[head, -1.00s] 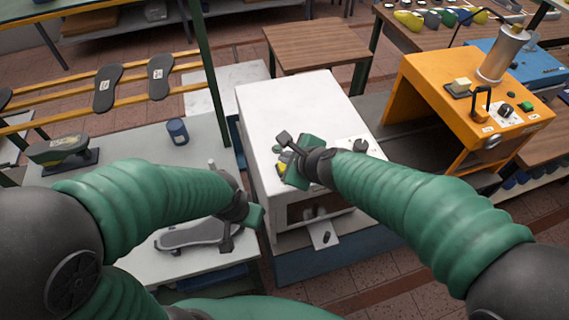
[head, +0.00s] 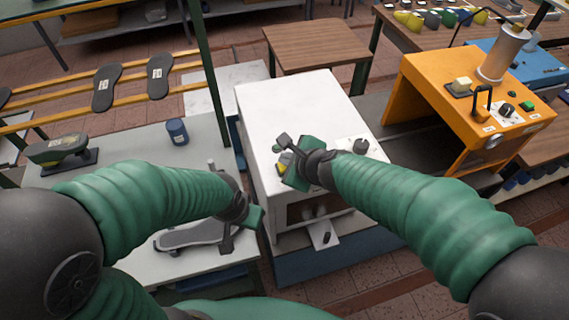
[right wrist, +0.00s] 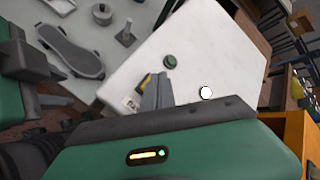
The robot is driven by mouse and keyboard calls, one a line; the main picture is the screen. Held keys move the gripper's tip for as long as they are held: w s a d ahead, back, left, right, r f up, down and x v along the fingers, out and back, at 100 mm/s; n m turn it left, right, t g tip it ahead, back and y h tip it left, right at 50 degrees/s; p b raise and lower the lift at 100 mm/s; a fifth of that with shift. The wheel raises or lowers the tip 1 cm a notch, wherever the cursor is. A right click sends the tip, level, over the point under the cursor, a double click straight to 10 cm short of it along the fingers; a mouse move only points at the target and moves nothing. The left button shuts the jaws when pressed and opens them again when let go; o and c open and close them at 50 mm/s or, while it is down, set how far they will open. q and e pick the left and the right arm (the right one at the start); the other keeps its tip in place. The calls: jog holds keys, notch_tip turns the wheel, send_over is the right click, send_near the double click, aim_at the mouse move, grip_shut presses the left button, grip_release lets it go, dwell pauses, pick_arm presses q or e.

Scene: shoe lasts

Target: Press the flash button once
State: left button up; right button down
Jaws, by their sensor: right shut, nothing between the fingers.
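The white machine (head: 300,110) stands in the middle of the head view. On its top, a round green button (right wrist: 170,61) shows clear of the fingers in the right wrist view. A yellow part (right wrist: 146,81) beside a small label is partly hidden by my fingers; it also shows in the head view (head: 284,165). Contact cannot be told. My left gripper (head: 256,216) is low beside the machine's left side; its fingers are unclear.
A light table (head: 130,140) with a blue can (head: 177,131) and a grey shoe-sole-shaped piece (head: 190,236) lies left. An orange machine (head: 430,80) stands right.

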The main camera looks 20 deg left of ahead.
jog(key=shift+f+b, duration=0.55)
dwell(0.4)
jog(key=shift+r+p, duration=0.95)
jog(key=shift+p, duration=0.05)
notch_tip(320, 180, up, 5)
jog(key=p, duration=0.5)
jog(key=shift+r, duration=0.15)
dwell(0.3)
